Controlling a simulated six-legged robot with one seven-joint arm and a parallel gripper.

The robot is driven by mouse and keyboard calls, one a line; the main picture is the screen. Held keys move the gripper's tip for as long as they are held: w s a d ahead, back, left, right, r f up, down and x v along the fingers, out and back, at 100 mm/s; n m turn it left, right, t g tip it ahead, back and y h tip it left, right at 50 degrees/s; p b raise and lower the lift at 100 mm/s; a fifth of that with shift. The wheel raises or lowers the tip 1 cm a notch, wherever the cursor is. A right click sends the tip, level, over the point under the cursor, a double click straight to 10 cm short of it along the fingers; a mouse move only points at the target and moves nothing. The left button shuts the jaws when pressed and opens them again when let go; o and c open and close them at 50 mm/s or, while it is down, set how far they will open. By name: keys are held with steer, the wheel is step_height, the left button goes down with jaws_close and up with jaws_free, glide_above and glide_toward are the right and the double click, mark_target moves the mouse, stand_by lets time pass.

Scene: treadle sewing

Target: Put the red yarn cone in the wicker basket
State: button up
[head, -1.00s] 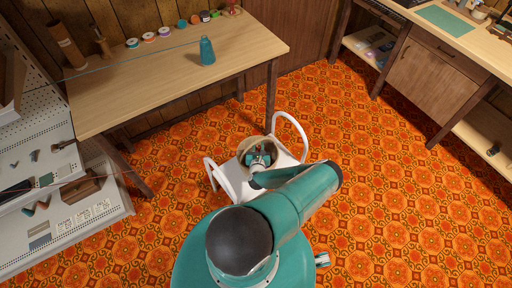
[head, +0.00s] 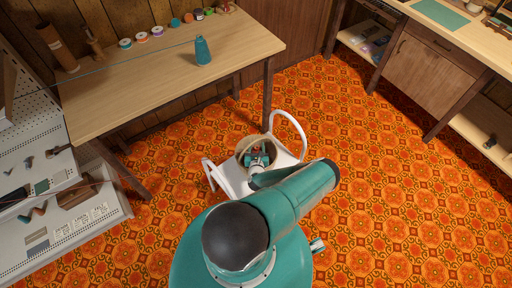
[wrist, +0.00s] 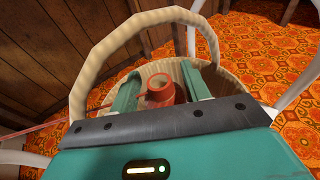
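The wicker basket (head: 242,152) is a round, pale woven basket on a white chair in the head view. In the wrist view its rim (wrist: 235,88) and tall arched handle (wrist: 90,62) surround the fingers. The red yarn cone (wrist: 160,88) is inside the basket mouth, between my two teal fingers. My gripper (wrist: 162,80) reaches down into the basket with its fingers apart, one on each side of the cone. A narrow gap shows by the left finger; the right finger overlaps the cone's edge. The cone's base is hidden. My gripper (head: 258,157) also shows in the head view.
The white chair (head: 232,178) has curved arms on both sides of the basket. White pegboard shelves (head: 70,220) are at the left. A red strand (wrist: 50,126) runs to the left.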

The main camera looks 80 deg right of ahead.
steer(key=shift+a+r, duration=0.1)
steer(key=shift+r, duration=0.05)
steer(key=v, duration=1.1)
steer(key=shift+a, duration=0.35)
steer(key=shift+s, duration=0.1)
